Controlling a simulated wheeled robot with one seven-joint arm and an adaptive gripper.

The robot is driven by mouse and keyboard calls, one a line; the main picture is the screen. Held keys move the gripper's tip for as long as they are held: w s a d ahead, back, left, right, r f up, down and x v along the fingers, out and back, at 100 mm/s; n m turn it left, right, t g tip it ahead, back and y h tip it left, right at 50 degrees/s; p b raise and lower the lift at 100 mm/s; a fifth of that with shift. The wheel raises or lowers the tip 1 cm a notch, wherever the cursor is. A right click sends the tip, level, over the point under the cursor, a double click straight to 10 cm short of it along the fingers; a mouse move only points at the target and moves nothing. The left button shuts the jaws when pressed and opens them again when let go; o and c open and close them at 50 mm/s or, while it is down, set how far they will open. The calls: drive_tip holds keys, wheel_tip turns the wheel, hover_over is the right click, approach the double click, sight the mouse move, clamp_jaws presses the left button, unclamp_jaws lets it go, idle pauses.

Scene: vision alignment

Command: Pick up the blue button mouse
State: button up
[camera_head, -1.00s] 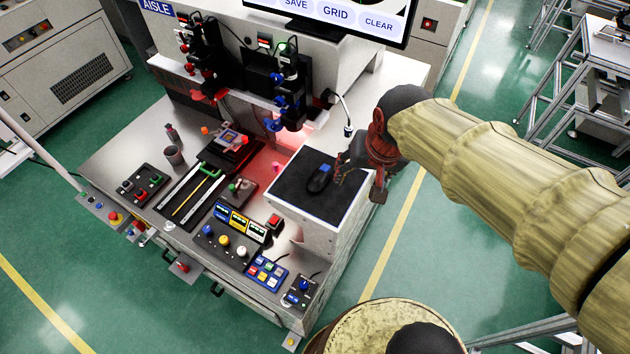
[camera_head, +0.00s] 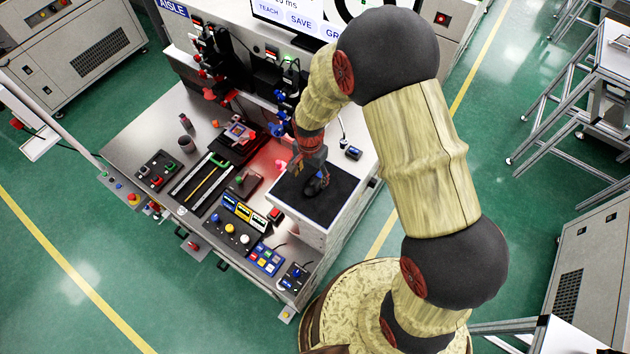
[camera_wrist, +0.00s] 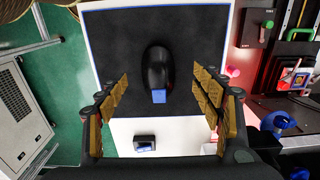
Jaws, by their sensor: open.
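The mouse (camera_wrist: 156,70) is black with a blue button at its end toward my gripper. It lies on a dark mat (camera_wrist: 203,32) on top of a white box. My gripper (camera_wrist: 161,90) is open, with its padded fingers on either side of the mouse in the wrist view and gaps on both sides. In the head view my gripper (camera_head: 307,172) is over the mat, and the mouse (camera_head: 316,185) is partly hidden by it. I cannot tell the exact height of the fingers above the mat.
A small dark box-like item (camera_wrist: 145,141) sits on the pale surface beside the mat; it also shows in the head view (camera_head: 354,153). A button panel (camera_head: 231,233) and a red-lit fixture (camera_head: 238,132) stand left of the mat. A monitor (camera_head: 300,18) is behind.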

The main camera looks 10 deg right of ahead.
sight(312, 185)
drive_tip(key=shift+d+f+p, duration=0.2)
drive_tip(key=shift+f+p, duration=0.45)
drive_tip(key=shift+f, duration=2.85)
drive_tip(key=shift+c, duration=0.2)
drive_tip(key=c, duration=1.1)
drive_tip(key=shift+c, duration=0.7)
drive_tip(key=shift+r, duration=0.1)
